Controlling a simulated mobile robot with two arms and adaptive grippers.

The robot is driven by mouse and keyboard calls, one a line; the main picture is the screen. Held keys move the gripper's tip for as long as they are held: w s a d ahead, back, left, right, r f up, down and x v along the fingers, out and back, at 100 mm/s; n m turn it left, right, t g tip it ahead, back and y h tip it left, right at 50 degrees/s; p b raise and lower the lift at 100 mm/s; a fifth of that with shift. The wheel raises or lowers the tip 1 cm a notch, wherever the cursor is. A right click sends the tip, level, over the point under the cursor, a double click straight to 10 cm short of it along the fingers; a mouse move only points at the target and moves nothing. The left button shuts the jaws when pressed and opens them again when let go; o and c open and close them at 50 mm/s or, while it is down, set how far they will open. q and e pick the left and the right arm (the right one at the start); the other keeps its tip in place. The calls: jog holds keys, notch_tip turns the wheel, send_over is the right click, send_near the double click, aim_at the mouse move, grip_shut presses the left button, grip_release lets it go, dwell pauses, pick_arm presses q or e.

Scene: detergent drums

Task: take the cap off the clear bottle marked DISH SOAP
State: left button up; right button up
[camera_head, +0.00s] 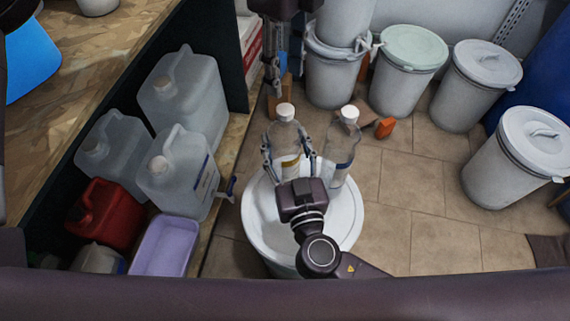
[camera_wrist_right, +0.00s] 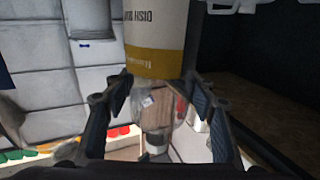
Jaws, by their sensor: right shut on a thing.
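The clear bottle with the yellow-banded DISH SOAP label (camera_head: 283,135) stands upright on a white drum lid, its white cap (camera_head: 285,111) on top. In the right wrist view its label (camera_wrist_right: 155,35) shows upside down between the fingers. My right gripper (camera_head: 289,160) is shut around the bottle's body from the near side. My left gripper (camera_head: 285,82) hangs above the cap at the top of the view, fingers pointing down and apart, empty. It does not touch the cap.
A second clear bottle (camera_head: 343,150) with a white cap stands close on the right. Both are on the white drum (camera_head: 260,222). An orange object (camera_head: 384,127) is behind. Lidded drums (camera_head: 408,75) stand at the back; jugs (camera_head: 180,175) fill the left shelf.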

aim_at(285, 109)
grip_shut()
pick_arm(q)
jog(key=m, duration=1)
jog(key=shift+m, duration=0.4)
jog(key=m, duration=0.3)
jog(key=shift+m, duration=0.4)
jog(key=m, duration=0.3)
jog(key=shift+m, duration=0.4)
jog(key=m, duration=0.3)
jog(key=shift+m, duration=0.3)
jog(key=m, duration=0.3)
jog(key=shift+m, duration=0.4)
jog(key=m, duration=0.9)
jog(key=shift+m, duration=0.3)
jog(key=m, duration=0.5)
jog(key=shift+m, duration=0.3)
jog(key=m, duration=0.5)
jog(key=shift+m, duration=0.3)
jog(key=m, duration=0.7)
jog(key=shift+f, duration=4)
